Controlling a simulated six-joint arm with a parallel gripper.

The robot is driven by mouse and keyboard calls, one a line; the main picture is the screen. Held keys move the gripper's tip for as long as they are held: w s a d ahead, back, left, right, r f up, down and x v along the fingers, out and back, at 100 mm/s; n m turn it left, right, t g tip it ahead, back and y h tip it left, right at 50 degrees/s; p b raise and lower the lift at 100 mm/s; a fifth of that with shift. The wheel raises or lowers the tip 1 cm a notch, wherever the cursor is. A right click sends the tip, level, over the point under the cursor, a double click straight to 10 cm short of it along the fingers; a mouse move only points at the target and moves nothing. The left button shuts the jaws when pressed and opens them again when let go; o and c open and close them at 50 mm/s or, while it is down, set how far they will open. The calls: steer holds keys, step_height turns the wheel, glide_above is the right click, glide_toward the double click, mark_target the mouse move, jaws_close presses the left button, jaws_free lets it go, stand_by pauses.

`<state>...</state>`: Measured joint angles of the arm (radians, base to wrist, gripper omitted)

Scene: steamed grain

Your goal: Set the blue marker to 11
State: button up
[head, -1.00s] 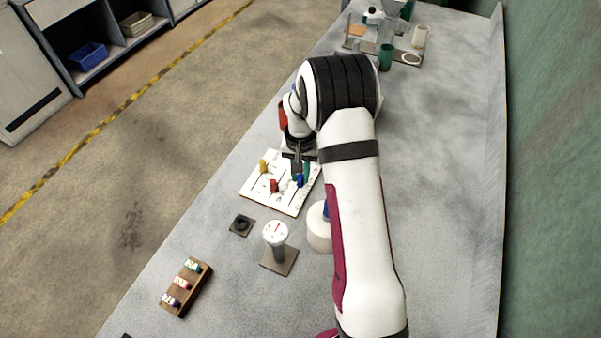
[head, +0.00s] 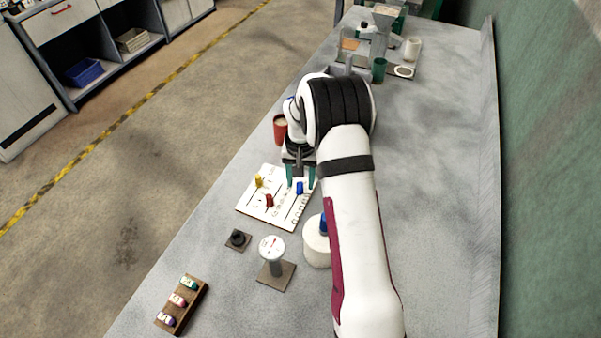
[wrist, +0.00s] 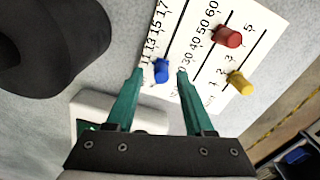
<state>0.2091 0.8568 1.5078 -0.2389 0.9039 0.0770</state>
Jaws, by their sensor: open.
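The blue marker (head: 299,188) stands on the white scale board (head: 251,207), on its right-hand line. In the wrist view, the blue marker (wrist: 161,70) is at the low end of its line, beside the printed 11; its exact alignment is hard to tell. My gripper (head: 301,181) is over the board's far edge. In the wrist view my gripper (wrist: 160,73) is open, with one green finger on each side of the blue marker and gaps showing on both sides.
The red marker (wrist: 228,36) and yellow marker (wrist: 240,83) stand on other lines of the board. A dial on a post (head: 272,248), a white round container (head: 317,248), a black knob (head: 237,239) and a red cup (head: 280,130) are nearby.

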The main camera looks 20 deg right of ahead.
mark_target(300, 184)
step_height(300, 184, up, 16)
steer(key=shift+f, duration=0.2)
steer(key=s+a+r+y, duration=0.1)
steer(key=s+a+r, duration=0.25)
steer(key=s, duration=0.45)
steer(key=s+a+r, duration=0.3)
steer(key=s+a, duration=0.2)
steer(key=s, duration=0.3)
steer(key=s+a+f, duration=0.1)
steer(key=s+a, duration=0.1)
steer(key=s, duration=0.6)
steer(key=s+a+f, duration=0.2)
steer(key=s, duration=0.6)
steer(key=shift+s+a+f+y, duration=0.15)
steer(key=shift+s+a+y, duration=0.15)
steer(key=shift+y, duration=0.1)
